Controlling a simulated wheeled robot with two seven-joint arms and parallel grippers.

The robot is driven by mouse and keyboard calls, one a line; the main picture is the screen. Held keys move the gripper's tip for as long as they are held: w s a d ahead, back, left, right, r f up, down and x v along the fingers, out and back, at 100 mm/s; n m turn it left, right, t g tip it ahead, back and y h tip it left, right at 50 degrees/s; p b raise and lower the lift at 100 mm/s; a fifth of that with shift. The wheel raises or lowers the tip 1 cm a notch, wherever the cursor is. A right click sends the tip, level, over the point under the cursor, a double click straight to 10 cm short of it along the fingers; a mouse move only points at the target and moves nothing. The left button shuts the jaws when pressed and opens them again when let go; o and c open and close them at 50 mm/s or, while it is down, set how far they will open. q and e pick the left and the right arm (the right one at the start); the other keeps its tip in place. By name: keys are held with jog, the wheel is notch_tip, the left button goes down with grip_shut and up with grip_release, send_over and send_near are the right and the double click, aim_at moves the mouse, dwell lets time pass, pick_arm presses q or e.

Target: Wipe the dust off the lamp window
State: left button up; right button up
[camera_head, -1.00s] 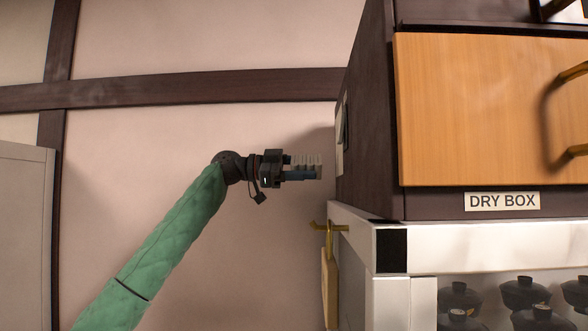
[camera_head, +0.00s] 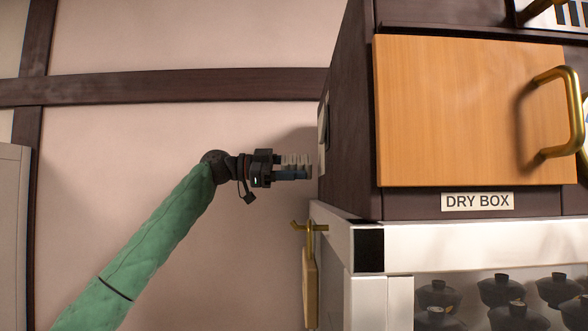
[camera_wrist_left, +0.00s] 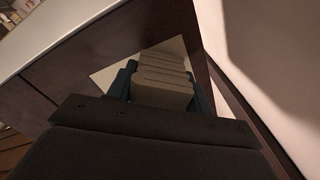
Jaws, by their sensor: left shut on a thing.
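My left gripper (camera_head: 300,168) is at the left side of the dark wooden cabinet. It is shut on a pale ribbed block (camera_head: 296,159), which also shows between the dark blue fingers in the left wrist view (camera_wrist_left: 163,82). The block's tip is close to the cabinet side; I cannot tell if it touches. A pale panel (camera_head: 322,139) sits on that side face, seen edge-on. In the left wrist view a pale panel (camera_wrist_left: 104,76) shows behind the block. I cannot tell whether it is the lamp window, and no dust is discernible. My right gripper is not in view.
The cabinet has an orange wooden door (camera_head: 470,110) with a brass handle (camera_head: 577,115) and a "DRY BOX" label (camera_head: 478,201). Below is a white case (camera_head: 480,234) with dark lidded bowls (camera_head: 500,290). A brass hook (camera_head: 312,227) with a hanging wooden board (camera_head: 310,285) juts out below my gripper.

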pick_arm(q)
jog(key=shift+d, duration=0.1)
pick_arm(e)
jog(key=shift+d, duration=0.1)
pick_arm(q)
jog(key=shift+d, duration=0.35)
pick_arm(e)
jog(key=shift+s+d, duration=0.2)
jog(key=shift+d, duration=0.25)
pick_arm(q)
jog(key=shift+d, duration=0.4)
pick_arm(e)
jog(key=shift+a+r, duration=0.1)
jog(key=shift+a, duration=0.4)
pick_arm(q)
jog(key=shift+d, duration=0.15)
jog(key=shift+s+f, duration=0.15)
jog(key=shift+s, duration=0.3)
jog(key=shift+s+b, duration=0.85)
jog(key=shift+s, duration=0.7)
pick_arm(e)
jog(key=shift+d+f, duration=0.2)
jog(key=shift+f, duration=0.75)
